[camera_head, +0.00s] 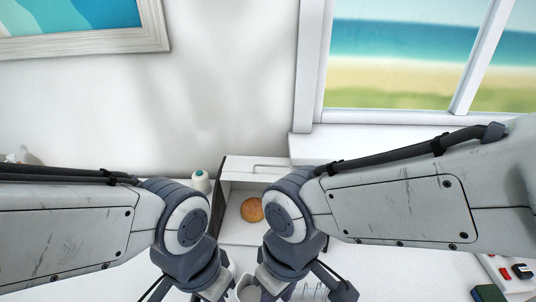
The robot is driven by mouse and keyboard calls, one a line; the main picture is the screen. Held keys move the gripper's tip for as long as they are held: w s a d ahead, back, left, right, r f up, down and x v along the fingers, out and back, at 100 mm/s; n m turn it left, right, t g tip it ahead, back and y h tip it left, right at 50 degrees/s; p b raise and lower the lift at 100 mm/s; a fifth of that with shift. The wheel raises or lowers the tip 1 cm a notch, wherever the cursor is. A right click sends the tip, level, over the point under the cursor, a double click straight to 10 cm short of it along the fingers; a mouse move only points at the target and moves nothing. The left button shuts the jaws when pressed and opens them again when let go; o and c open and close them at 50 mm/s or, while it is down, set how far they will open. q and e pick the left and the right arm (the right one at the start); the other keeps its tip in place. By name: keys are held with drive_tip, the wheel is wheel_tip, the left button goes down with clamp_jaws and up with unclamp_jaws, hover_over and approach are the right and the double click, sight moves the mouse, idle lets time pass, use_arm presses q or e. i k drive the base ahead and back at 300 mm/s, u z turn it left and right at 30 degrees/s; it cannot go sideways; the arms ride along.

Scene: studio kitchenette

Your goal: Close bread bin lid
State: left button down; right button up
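The bread bin (236,200) stands against the back wall, between my two arms. Its front is open and a round brown roll (251,210) shows inside. The white lid (246,166) with a bar handle (270,168) is up at the top of the bin. My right arm hides the bin's right part. My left gripper (184,294) and my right gripper (308,288) are low at the bottom edge, in front of and below the bin, apart from the lid. Their fingertips are cut off or hidden, so their opening cannot be told.
A white container with a green top (201,182) stands just left of the bin. A green block (488,293) and a tray with red and blue items (511,273) are at lower right. A window sill is above right.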

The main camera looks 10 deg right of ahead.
sight(226, 178)
drive_tip(key=z, duration=0.15)
drive_tip(key=k, duration=1)
drive_tip(key=u, duration=1.15)
drive_tip(key=i, duration=1.1)
drive_tip(key=z, duration=1.25)
